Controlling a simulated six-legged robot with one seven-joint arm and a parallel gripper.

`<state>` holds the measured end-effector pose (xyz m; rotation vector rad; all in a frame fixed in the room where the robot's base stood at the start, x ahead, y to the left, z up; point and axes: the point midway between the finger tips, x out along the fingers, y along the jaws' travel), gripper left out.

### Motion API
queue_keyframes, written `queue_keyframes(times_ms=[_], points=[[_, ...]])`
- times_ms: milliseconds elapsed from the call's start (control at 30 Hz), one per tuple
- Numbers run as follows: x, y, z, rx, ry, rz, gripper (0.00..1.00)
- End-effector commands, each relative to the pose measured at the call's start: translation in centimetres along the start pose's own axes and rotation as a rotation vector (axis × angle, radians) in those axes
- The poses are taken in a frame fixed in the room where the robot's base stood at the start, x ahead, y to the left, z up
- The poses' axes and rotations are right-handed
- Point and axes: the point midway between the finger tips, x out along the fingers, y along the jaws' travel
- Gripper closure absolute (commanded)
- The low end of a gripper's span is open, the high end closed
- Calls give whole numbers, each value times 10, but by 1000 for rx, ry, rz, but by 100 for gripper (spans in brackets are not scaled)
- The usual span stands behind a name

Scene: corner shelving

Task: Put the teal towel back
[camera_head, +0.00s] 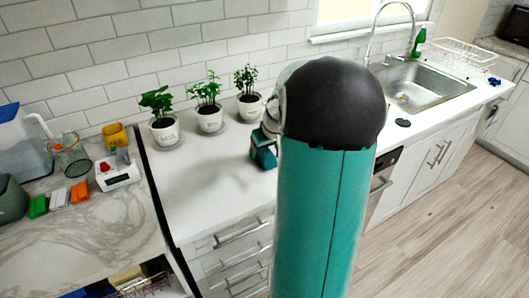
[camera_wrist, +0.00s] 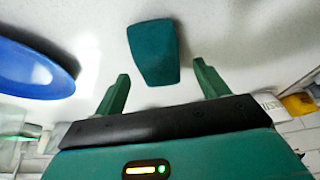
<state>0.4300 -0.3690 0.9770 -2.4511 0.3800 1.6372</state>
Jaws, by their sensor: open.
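The teal towel (camera_wrist: 153,48) shows in the wrist view as a small dark-teal folded block on a white surface. My gripper (camera_wrist: 161,70) is open, with one green finger on either side of the towel's near end in the picture. The fingers do not close on it, and I cannot tell the height gap. In the head view my large teal arm hides the middle of the counter. I cannot make out the towel or the fingertips there.
A blue dish (camera_wrist: 35,70) lies left of the towel in the wrist view. In the head view, several potted plants, including one (camera_head: 209,115), stand along the wall.

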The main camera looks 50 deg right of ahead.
Motion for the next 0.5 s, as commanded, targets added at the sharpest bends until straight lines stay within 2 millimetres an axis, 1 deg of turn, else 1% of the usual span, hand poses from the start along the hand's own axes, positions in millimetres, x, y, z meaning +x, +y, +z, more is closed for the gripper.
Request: queue_keyframes(times_ms=[33,100,300,400,500], points=[[-12,0,-1,0,4,3,26],[-28,0,-1,1,4,4,26],[-70,0,0,-1,4,3,26],[-84,0,0,0,2,2,26],[-92,0,0,0,1,1,26]])
